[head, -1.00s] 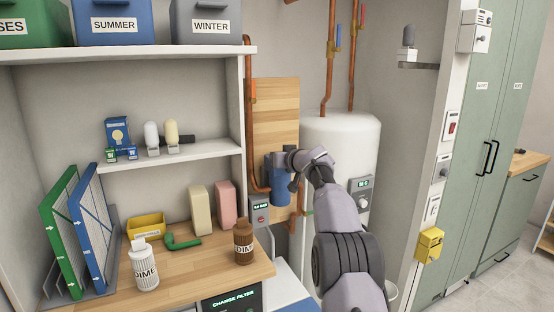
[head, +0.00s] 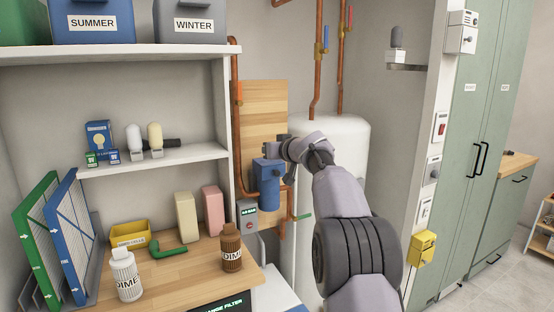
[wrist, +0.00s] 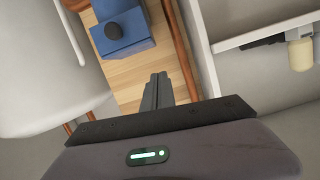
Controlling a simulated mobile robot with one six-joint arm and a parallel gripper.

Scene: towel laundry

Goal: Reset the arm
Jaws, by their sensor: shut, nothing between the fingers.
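My gripper (wrist: 157,92) shows in the wrist view with its fingers together and nothing between them. In the head view my arm reaches up from the lower right, and its end is in front of the white tank, close to the blue filter housing (head: 267,185).
The white water tank (head: 345,135) stands behind my arm, with copper pipes (head: 316,75) above it. A wooden counter (head: 190,268) at left holds two bottles, a yellow bin and filter panels. Shelves hang above. Green cabinets (head: 480,110) stand at right.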

